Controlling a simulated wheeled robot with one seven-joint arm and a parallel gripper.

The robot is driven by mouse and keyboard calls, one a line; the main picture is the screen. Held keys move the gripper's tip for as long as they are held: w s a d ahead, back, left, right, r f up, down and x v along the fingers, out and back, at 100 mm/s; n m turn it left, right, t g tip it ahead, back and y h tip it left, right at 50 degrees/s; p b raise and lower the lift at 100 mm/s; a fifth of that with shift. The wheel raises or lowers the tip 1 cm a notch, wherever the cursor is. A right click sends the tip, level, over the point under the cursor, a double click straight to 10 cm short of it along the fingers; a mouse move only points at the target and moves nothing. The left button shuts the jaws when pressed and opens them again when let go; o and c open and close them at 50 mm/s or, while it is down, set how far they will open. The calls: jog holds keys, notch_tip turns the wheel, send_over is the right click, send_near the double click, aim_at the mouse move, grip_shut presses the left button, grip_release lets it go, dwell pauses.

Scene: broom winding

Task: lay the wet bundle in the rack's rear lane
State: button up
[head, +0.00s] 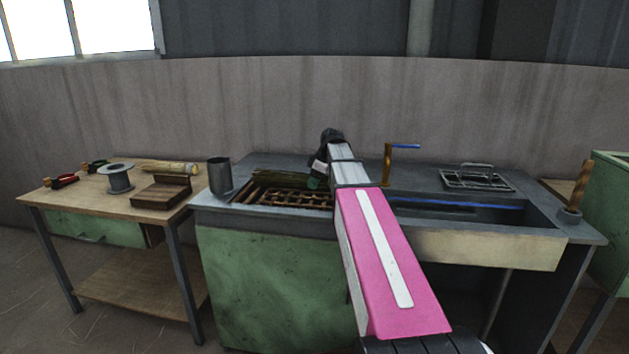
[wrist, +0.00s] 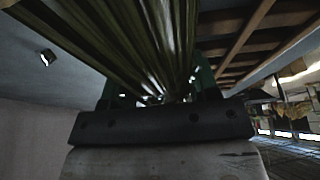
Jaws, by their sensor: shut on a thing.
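The wooden slatted rack (head: 297,199) sits at the left part of the grey bench. The bundle (head: 283,177), dark green-brown stalks, lies lengthwise over the rack's rear part. In the wrist view the bundle (wrist: 125,40) fans out from between the jaws, and the rack's slats (wrist: 262,35) show beside it. My gripper (head: 316,180) is at the bundle's right end, shut on it; its jaws also show in the wrist view (wrist: 160,95). I cannot tell whether the bundle touches the rack. My arm hides the area right of the rack.
A grey cup (head: 219,175) stands left of the rack. A brass crank with a blue handle (head: 389,165) stands behind the trough (head: 470,212). A wire rack (head: 477,178) lies at the back right.

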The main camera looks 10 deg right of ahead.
jog(key=o, duration=1)
jog(key=shift+o, duration=0.2)
jog(key=v, duration=1)
jog(key=shift+d+r, duration=0.2)
jog(key=shift+r, duration=0.15)
